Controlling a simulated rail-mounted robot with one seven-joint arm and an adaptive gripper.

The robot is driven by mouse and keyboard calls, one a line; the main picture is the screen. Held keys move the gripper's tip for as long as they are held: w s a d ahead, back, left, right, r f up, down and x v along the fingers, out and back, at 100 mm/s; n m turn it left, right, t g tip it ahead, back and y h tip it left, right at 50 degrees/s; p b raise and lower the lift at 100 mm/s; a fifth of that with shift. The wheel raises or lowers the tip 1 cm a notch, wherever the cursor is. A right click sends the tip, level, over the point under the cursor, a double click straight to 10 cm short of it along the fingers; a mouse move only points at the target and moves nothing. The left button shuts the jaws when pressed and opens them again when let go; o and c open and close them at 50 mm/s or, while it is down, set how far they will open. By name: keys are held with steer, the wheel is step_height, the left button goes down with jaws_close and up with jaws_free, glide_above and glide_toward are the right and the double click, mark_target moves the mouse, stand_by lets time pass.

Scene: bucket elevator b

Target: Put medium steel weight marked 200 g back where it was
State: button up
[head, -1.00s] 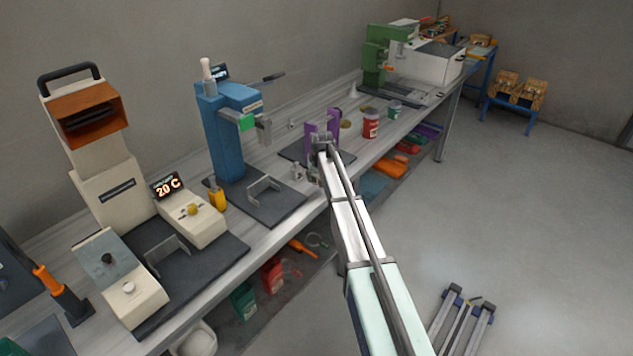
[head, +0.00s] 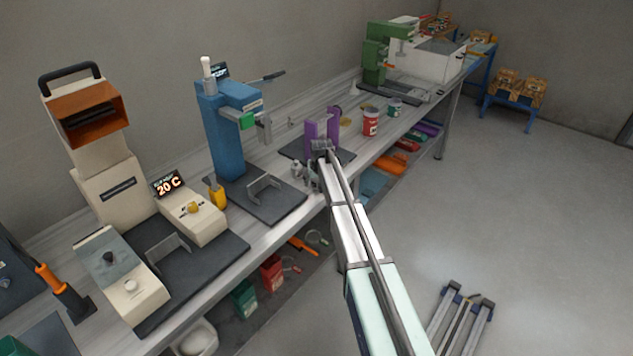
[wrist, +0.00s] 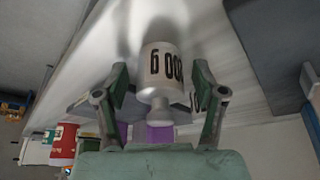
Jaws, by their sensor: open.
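A steel weight (wrist: 161,68) with a knob shows in the wrist view, between the spread fingers of my gripper (wrist: 160,84). Its black label is upside down there; a "g" and zeros show, but the first digit is unclear. My gripper is open, with a gap on both sides of the weight. A second marked weight (wrist: 196,101) is partly hidden behind the right finger. In the head view my gripper (head: 313,178) is low at the bench's front edge, beside small steel weights (head: 297,170); their marks are too small to read.
A purple fixture (head: 311,132) stands on a dark mat just behind my gripper. A blue press (head: 222,130) on its dark base (head: 278,206) is to the left. A red jar (head: 371,122) stands to the right. Coloured bins (head: 390,163) sit under the bench.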

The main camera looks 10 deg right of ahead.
steer(key=b+v, duration=0.3)
steer(key=v, duration=0.9)
steer(key=shift+r, duration=0.25)
steer(key=s+f+g, duration=0.5)
steer(key=s+f, duration=2.5)
steer(key=s, duration=0.1)
steer(key=s+f+g, duration=0.2)
steer(key=s+f, duration=0.2)
steer(key=s, duration=0.9)
steer(key=s+f+g, duration=0.2)
steer(key=s+f, duration=0.2)
steer(key=s, duration=0.9)
steer(key=s+f+g, duration=0.2)
steer(key=s+f, duration=0.2)
steer(key=s, duration=0.9)
steer(key=shift+f, duration=0.35)
